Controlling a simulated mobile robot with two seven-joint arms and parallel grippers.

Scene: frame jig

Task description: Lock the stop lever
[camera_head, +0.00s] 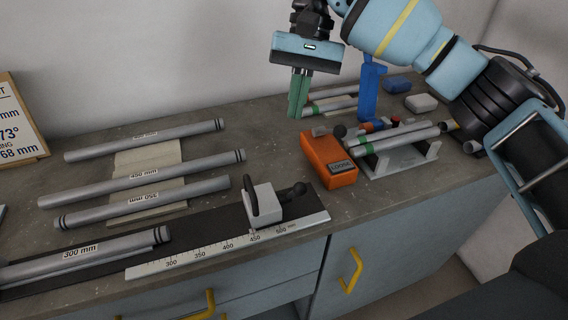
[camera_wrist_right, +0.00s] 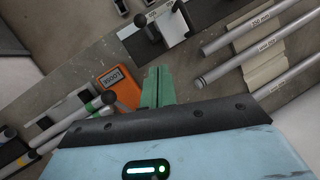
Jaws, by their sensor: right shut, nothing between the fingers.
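The stop is a light grey block (camera_head: 264,206) on the dark rail by the ruler (camera_head: 230,251), near the 450 mark. A black lever with a round knob (camera_head: 295,192) sticks out on its right side, and a dark plate stands on its left side. In the right wrist view the stop's lever (camera_wrist_right: 178,8) shows at the top. My right gripper (camera_head: 298,113) has green fingers that are shut and empty, held above the back of the bench, up and right of the stop. The fingers also show in the right wrist view (camera_wrist_right: 158,86). My left gripper is not in view.
Labelled tubes (camera_head: 150,179) lie on pale supports at left. A 300 mm tube (camera_head: 85,255) lies on the rail. A blue upright piece (camera_head: 369,90) stands behind.

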